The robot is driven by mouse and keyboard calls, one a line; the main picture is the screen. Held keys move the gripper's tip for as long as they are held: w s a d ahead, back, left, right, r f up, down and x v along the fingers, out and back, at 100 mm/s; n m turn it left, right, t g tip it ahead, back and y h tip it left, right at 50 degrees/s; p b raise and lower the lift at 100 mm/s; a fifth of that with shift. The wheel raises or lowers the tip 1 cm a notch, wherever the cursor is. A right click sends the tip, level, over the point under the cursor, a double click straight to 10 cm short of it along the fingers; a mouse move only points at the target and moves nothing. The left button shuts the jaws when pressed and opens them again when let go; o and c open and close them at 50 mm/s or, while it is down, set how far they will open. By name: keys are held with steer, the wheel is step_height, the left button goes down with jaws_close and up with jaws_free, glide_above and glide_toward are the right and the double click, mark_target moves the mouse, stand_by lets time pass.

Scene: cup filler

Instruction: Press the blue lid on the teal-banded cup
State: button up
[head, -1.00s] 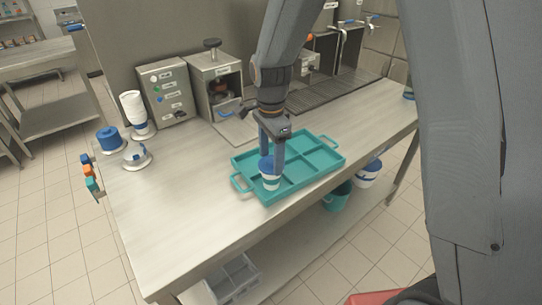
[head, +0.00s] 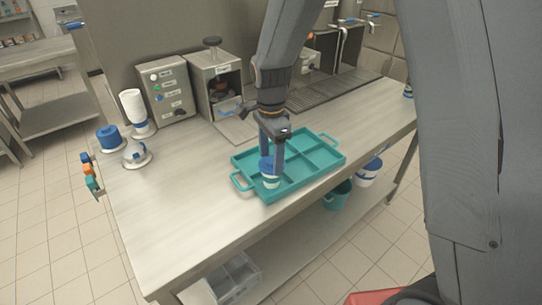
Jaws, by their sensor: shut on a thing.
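The white cup with a teal band (head: 271,182) stands upright in the near-left compartment of the teal tray (head: 241,181). The blue lid (head: 265,164) is at the top of this cup. My gripper (head: 272,164) points straight down over the cup, with its fingers shut on the blue lid. The fingers partly hide the lid and the cup's rim, so I cannot tell whether the lid is seated all the way.
The tray's other compartments look empty. A blue lid stack (head: 109,137), a white cup stack (head: 134,108) and a dispenser (head: 137,153) stand at the left. A control box (head: 169,91) and a machine (head: 214,84) stand behind. The counter's near left is clear.

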steer(key=o, duration=1.1)
steer(key=shift+c, duration=0.2)
steer(key=shift+r+b, duration=1)
steer(key=shift+r, duration=2.95)
steer(key=s+d+f+n, duration=0.2)
steer(key=s+d+n, duration=0.4)
steer(key=s+d, duration=0.1)
steer(key=s+d+f+n+t, duration=0.1)
steer(key=s+d+f+n, duration=0.2)
steer(key=s+d+n, duration=0.4)
steer(key=shift+s+d+b, duration=0.35)
steer(key=shift+s+d, duration=0.2)
